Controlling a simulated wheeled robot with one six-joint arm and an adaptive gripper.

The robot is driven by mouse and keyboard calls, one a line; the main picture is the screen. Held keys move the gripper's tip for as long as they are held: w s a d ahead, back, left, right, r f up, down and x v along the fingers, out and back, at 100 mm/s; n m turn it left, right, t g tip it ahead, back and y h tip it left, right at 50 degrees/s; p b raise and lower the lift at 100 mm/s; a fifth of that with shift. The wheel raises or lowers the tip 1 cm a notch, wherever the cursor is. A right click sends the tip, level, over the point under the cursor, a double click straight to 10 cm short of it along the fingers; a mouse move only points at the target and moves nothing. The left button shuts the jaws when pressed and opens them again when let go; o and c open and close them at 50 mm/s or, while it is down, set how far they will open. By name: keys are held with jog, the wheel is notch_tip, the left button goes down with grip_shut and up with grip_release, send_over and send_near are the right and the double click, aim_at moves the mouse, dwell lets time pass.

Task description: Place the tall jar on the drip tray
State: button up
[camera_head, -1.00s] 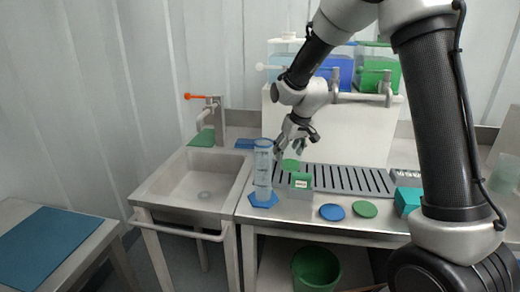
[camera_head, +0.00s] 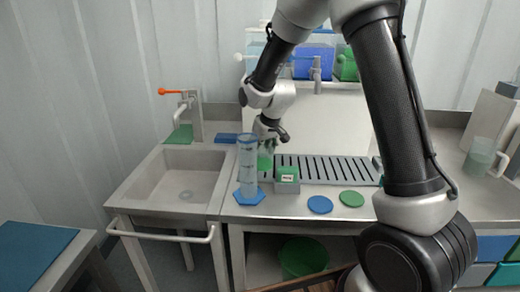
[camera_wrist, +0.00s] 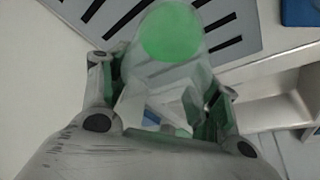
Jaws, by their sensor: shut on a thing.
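My gripper (camera_head: 267,138) is shut on a clear jar with a green round end (camera_head: 265,160), close to the left end of the drip tray. In the wrist view, the jar's see-through body runs between my fingers (camera_wrist: 160,100), and its green end (camera_wrist: 170,30) shows in front of the tray slots. The drip tray (camera_head: 335,168) is grey with dark slots and lies on the steel counter; it also shows in the wrist view (camera_wrist: 118,14). I cannot tell whether the jar touches anything below it.
A tall clear cylinder (camera_head: 247,160) on a blue hexagonal base stands left of my gripper. A grey block with a green top (camera_head: 287,180) stands at the tray's front left. Blue (camera_head: 320,204) and green (camera_head: 351,198) discs lie in front. A sink (camera_head: 175,180) is left; a jug (camera_head: 480,155) is right.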

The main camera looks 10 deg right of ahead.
aim_at(265, 142)
jog(key=o, duration=1.1)
jog(key=shift+c, duration=0.2)
jog(key=v, duration=0.8)
jog(key=shift+w, duration=0.1)
jog(key=s+d+r+m, duration=0.1)
jog(key=s+d+r, duration=0.4)
jog(key=s, duration=0.2)
jog(key=s+d+r+m, duration=0.1)
jog(key=s+d+r, duration=0.4)
jog(key=s, duration=0.2)
jog(key=s+d+m, duration=0.1)
jog(key=s+d, duration=0.1)
jog(key=s, duration=0.7)
jog(key=s+d+r+h, duration=0.1)
jog(key=s+d, duration=0.2)
jog(key=s, duration=0.6)
jog(key=shift+s+d+r+m, duration=0.15)
jog(key=shift+s+m, duration=0.15)
jog(key=shift+m, duration=0.1)
